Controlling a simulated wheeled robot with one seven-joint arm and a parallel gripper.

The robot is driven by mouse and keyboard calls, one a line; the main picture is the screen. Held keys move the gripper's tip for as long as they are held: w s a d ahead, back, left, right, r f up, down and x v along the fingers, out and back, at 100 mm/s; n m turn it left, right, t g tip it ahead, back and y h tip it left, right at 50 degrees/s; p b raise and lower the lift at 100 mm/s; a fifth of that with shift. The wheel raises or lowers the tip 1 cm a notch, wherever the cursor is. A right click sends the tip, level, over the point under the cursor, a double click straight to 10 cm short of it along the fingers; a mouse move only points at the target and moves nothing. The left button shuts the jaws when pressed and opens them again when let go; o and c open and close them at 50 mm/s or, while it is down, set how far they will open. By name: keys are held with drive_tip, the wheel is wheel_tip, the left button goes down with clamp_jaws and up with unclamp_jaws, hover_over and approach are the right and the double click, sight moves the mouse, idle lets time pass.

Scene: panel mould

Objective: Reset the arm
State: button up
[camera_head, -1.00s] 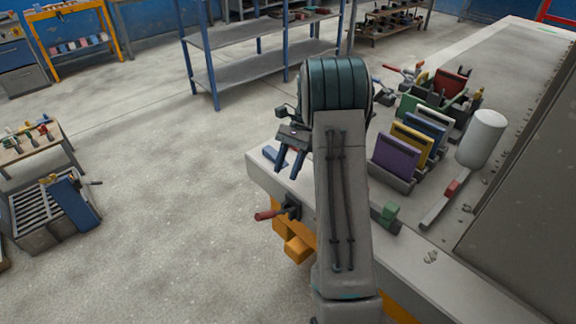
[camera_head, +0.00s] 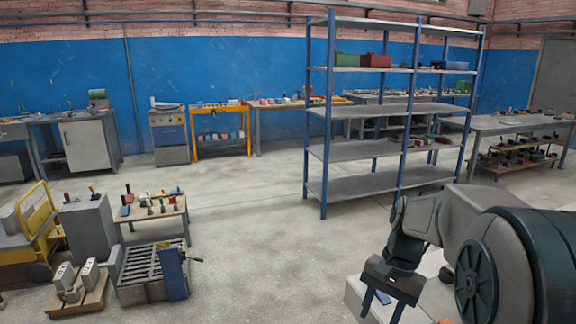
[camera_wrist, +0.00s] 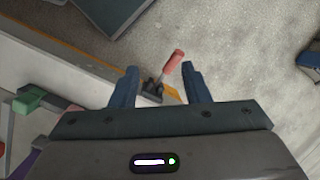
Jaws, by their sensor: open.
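My gripper (camera_wrist: 158,85) is open and empty in the wrist view, its two blue fingers spread apart and pointing down past the bench edge. It also shows in the head view (camera_head: 384,303), at the lower right, above the corner of the pale bench. My arm is folded, with a large dark joint filling the lower right corner. In the wrist view a red-handled tool (camera_wrist: 172,62) on a dark mount shows between the fingers, farther off; nothing is held.
The pale bench (camera_wrist: 50,62) carries a green block (camera_wrist: 28,98) at the left of the wrist view. A blue-grey shelf rack (camera_head: 360,151) stands behind my arm. A slatted grey crate (camera_head: 145,275) and a small tool table (camera_head: 160,212) stand at the left. Open floor lies between.

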drive_tip(key=s+a+n+t+h, duration=0.1)
drive_tip(key=s+n+t, duration=0.1)
drive_tip(key=s, duration=0.4)
drive_tip(key=s+a+r+n+t+h, duration=0.1)
drive_tip(key=s+a+n+t, duration=0.1)
drive_tip(key=s+n, duration=0.3)
drive_tip(key=shift+s+a+r+t+h+p, duration=0.3)
drive_tip(key=shift+s+p, duration=0.15)
drive_tip(key=shift+s, duration=0.25)
